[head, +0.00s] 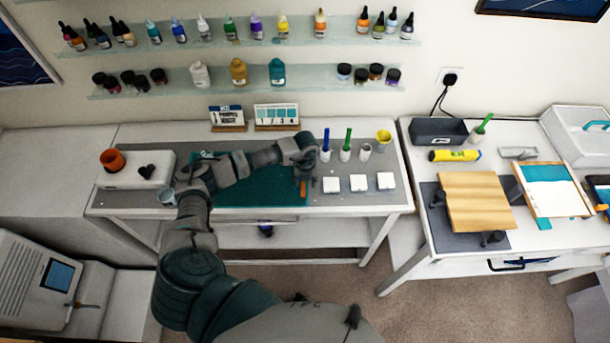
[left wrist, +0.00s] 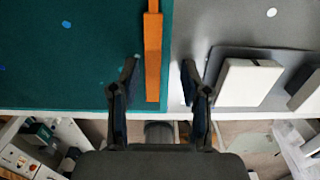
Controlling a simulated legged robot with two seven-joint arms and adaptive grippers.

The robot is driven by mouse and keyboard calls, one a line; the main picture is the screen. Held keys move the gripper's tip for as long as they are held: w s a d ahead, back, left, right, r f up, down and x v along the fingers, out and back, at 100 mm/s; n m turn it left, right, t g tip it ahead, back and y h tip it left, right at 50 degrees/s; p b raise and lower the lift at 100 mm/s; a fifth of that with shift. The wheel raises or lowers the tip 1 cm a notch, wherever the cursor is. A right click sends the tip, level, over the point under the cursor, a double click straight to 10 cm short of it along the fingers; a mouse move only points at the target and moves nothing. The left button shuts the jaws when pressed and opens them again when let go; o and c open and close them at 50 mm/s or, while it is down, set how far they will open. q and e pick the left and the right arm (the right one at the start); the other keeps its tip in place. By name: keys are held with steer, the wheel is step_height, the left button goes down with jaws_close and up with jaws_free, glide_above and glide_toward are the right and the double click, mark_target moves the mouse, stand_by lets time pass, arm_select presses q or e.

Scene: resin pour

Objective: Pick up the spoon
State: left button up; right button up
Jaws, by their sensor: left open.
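A flat orange stick (head: 303,188) lies along the right edge of the teal mat (head: 245,195). It also shows in the left wrist view (left wrist: 153,55). It may be the spoon, but only a straight strip shows; its far end is cut off there and I see no bowl. My left gripper (head: 306,172) is above the mat's right edge. In the left wrist view its two fingers (left wrist: 161,70) are apart, with the stick's near part between them in the picture. Nothing is gripped. My right gripper is not in view.
White blocks (head: 358,183) lie on a grey mat right of the gripper. A grey cup (head: 167,196) stands left. The table's front edge is close.

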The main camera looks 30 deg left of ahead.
arm_select(q)
steer(key=shift+a+f, duration=0.1)
steer(key=shift+f, duration=0.05)
steer(key=shift+a+f, duration=0.1)
steer(key=shift+a, duration=0.3)
steer(key=c, duration=0.3)
steer(key=shift+s+a, duration=0.2)
jaws_close()
steer(key=shift+d, duration=0.25)
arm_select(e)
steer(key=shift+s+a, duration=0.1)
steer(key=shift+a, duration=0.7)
